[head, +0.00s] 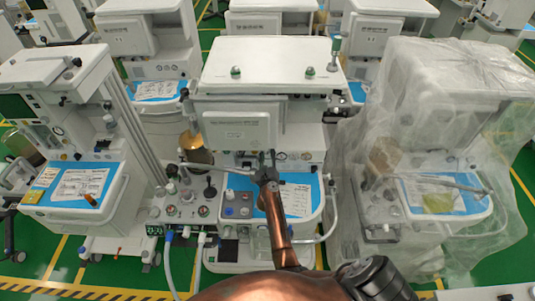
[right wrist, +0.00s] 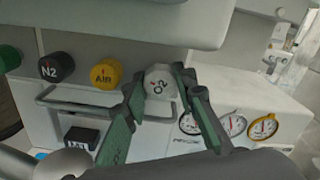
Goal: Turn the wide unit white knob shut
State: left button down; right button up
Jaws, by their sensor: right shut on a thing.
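The white knob (right wrist: 161,82), marked O2, sits on the front panel of the wide unit (head: 270,66) in the middle of the head view. My right gripper (right wrist: 158,88) is shut on this knob, with one finger on each side of it. In the head view my right gripper (head: 267,163) is at the unit's front below the hinged panel, and it hides the knob there. A black N2 knob (right wrist: 57,67) and a yellow AIR knob (right wrist: 105,73) are left of the white knob. My left gripper is not in view.
A metal rail (right wrist: 75,105) runs below the knobs, and round gauges (right wrist: 234,125) are to the right. A blue work surface (head: 296,196) with a paper lies below the gripper. Another cart (head: 66,140) stands left; a plastic-covered cart (head: 440,110) stands right.

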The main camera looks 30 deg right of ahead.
jog(key=m, duration=0.4)
jog(key=shift+a+m+b, duration=0.1)
jog(key=shift+m+b, duration=0.2)
jog(key=shift+m, duration=2.3)
